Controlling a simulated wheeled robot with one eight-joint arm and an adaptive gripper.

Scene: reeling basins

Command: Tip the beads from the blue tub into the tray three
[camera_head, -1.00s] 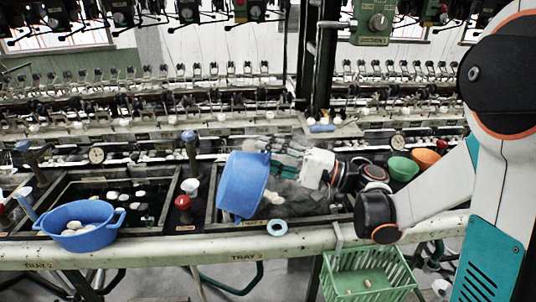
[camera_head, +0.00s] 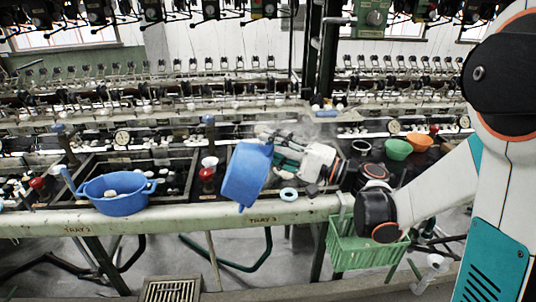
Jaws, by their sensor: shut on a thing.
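My gripper (camera_head: 274,143) is shut on the upper edge of a blue tub (camera_head: 247,176). The tub hangs strongly tilted in front of the rail marked TRAY 3 (camera_head: 261,220), its lower end overlapping the rail in the picture. I see mostly its outer side, so I cannot tell whether beads are inside. The basin behind the tub and gripper is largely hidden. A second blue tub (camera_head: 120,205) with two handles stands upright at the left, above the TRAY 2 marking, with pale beads (camera_head: 111,193) in it.
A green basket (camera_head: 366,251) hangs below the rail. Green (camera_head: 398,149) and orange (camera_head: 419,141) bowls stand at the back right. A red-knobbed post (camera_head: 207,175) stands left of the held tub.

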